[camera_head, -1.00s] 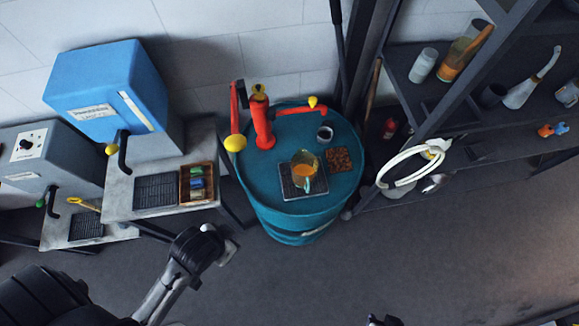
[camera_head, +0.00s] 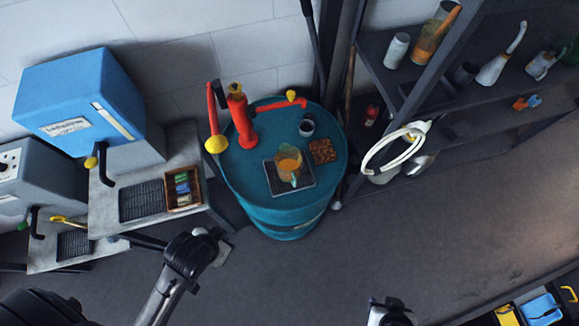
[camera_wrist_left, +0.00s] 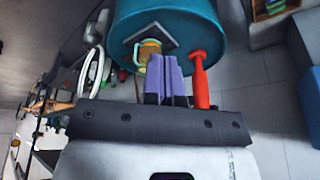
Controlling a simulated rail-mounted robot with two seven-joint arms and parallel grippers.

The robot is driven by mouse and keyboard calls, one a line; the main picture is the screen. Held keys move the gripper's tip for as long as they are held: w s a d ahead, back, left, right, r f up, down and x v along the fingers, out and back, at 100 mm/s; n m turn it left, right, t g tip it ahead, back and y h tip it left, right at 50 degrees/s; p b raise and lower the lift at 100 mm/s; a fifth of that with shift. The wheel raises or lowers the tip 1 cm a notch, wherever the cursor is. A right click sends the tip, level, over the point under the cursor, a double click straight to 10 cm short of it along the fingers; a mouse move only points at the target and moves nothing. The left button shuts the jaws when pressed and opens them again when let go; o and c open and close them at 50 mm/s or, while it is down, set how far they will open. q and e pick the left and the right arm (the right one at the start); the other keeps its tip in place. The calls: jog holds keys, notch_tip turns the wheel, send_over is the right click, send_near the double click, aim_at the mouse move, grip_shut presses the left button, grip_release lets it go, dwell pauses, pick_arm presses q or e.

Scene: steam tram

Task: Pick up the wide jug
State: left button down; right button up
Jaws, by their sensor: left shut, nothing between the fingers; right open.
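The wide jug (camera_head: 289,163) is a clear glass jug with orange liquid. It stands upright on a dark square grate (camera_head: 268,178) on top of a teal drum (camera_head: 240,180). It also shows in the left wrist view (camera_wrist_left: 149,50), beyond my left gripper (camera_wrist_left: 166,80), whose purple fingers are shut and empty and apart from the jug. In the head view my left arm is in front of the drum, at lower left; its fingertips are hard to make out. My right gripper (camera_head: 388,308) is at the bottom edge, open and well away from the jug.
A red hand pump (camera_head: 240,115) with yellow knobs stands on the drum, beside a small dark cup (camera_head: 306,127) and a brown mat (camera_head: 322,151). Blue machine (camera_head: 80,100) at left. Shelves at right hold another orange-filled vessel (camera_head: 424,45) and a white hose (camera_head: 392,150). The floor ahead is clear.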

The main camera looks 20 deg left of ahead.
pick_arm(q)
jog(key=c, duration=1.2)
grip_release()
jog(key=shift+a, duration=0.1)
jog(key=shift+c, duration=0.2)
